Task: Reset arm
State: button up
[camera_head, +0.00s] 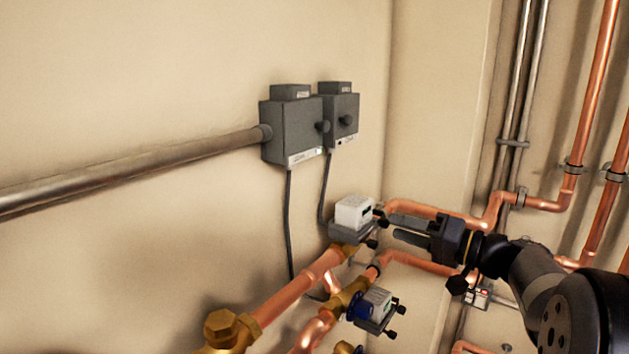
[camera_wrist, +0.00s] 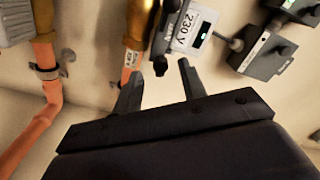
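My gripper (camera_head: 402,230) is at the right of the head view, held out level and pointing left toward a white-topped valve actuator (camera_head: 354,212). Its two dark fingers are apart, with nothing visible between them. In the wrist view my gripper (camera_wrist: 160,82) also shows its fingers spread and empty. The actuator, marked 230 V, shows just beyond the fingertips in the wrist view (camera_wrist: 192,30). I cannot tell whether a fingertip touches it. My arm reaches in from the lower right of the head view.
Two grey control boxes (camera_head: 290,130) (camera_head: 341,118) hang on the wall with cables running down. A second actuator (camera_head: 375,308) sits lower on a brass valve. Copper pipes (camera_head: 300,285) run below and beside the gripper, and more pipes (camera_head: 592,90) stand at the right. Bare wall is at upper left.

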jog(key=v, duration=0.4)
jog(key=shift+s+d, duration=0.2)
jog(key=shift+d, duration=0.1)
jog(key=shift+a, duration=0.1)
